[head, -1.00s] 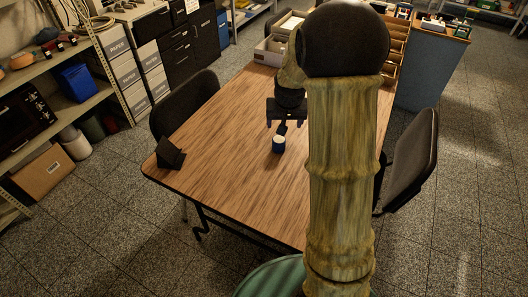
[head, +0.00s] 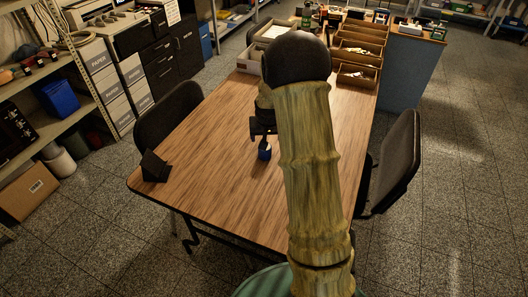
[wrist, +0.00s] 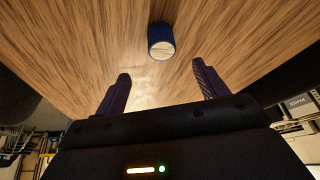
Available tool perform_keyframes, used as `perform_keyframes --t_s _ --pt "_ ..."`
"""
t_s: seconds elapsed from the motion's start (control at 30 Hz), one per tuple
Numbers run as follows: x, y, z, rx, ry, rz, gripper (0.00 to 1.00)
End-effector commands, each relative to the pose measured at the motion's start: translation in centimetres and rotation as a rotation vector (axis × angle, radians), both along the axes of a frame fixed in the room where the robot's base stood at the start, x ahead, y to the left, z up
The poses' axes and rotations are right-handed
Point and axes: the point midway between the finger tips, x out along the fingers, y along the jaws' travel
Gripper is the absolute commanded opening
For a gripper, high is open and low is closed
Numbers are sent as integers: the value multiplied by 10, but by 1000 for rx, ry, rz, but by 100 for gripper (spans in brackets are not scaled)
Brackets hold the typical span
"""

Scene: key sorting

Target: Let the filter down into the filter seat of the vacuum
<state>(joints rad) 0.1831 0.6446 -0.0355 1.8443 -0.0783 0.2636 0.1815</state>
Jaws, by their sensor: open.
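A small blue cylinder with a pale end (wrist: 161,42), which looks like the filter, stands on the wooden table. In the head view only part of the blue cylinder (head: 264,153) shows, just below my gripper. My gripper (wrist: 160,70) is open and empty, its two dark fingers spread wide. In the wrist view the cylinder is beyond the fingertips, roughly centred between them and apart from both. In the head view my gripper (head: 264,138) covers the cylinder's top. I cannot make out a vacuum or a filter seat for certain.
A black wedge-shaped object (head: 155,166) sits at the table's left edge. Wooden compartment trays (head: 358,75) and a pale bin (head: 249,60) are at the far end. Black chairs (head: 393,160) flank the table (head: 225,195). Its near left part is clear.

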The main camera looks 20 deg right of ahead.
Motion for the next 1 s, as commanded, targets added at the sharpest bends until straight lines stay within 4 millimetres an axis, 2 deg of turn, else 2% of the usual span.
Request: perform_keyframes --t_s 0.2,0.3,0.73,1.0 --pt "13 -5 -33 0 2 -1 72" --pt "17 -6 -42 -1 1 0 72" --pt "19 -6 -48 0 0 0 72" --pt "32 -7 -75 0 2 1 72"
